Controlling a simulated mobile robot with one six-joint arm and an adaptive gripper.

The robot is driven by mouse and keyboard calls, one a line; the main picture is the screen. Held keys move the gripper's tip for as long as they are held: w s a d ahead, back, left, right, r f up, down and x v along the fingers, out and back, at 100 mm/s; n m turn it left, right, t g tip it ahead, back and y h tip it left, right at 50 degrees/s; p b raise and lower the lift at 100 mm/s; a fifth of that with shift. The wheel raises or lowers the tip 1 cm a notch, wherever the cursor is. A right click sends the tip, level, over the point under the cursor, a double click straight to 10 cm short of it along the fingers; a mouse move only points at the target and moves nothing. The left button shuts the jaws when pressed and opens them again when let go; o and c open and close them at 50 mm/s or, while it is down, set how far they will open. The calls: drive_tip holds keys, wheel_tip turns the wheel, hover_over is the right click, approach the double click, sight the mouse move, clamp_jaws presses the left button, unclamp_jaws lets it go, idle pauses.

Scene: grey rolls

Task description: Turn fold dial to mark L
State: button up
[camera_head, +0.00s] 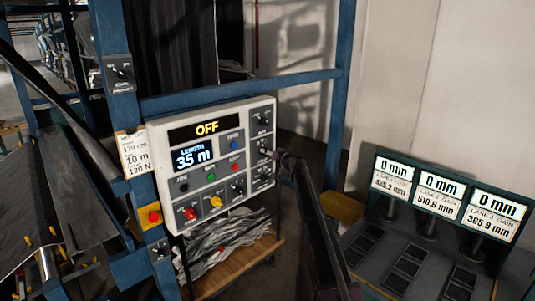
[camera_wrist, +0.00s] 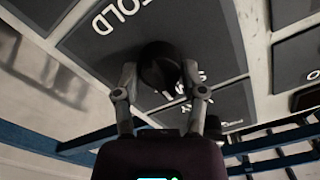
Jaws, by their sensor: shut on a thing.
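The fold dial (camera_wrist: 160,62) is a round black knob on a dark plate lettered FOLD in the wrist view. My gripper (camera_wrist: 159,76) has a finger on each side of it and is shut on it. Small white marks (camera_wrist: 196,82) show beside the dial, partly covered by a finger. I cannot tell which mark the dial points to. In the head view the control panel (camera_head: 176,134) is a light grey box, and my gripper (camera_head: 277,157) is at its right column of dials. The held dial is hard to make out there.
The panel display (camera_head: 193,157) reads 35 m under a yellow OFF sign (camera_head: 207,127). Red (camera_head: 191,213) and yellow (camera_head: 216,201) knobs sit low on the panel. A blue frame (camera_head: 240,95) runs above it. A console with several 0 mm screens (camera_head: 440,197) stands right.

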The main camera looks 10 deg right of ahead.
drive_tip(key=shift+m, duration=0.4)
drive_tip(key=shift+w+m, duration=0.1)
drive_tip(key=shift+m, duration=2.5)
drive_tip(key=o, duration=1.2)
drive_tip(key=shift+c, duration=0.2)
drive_tip(key=v, duration=1.2)
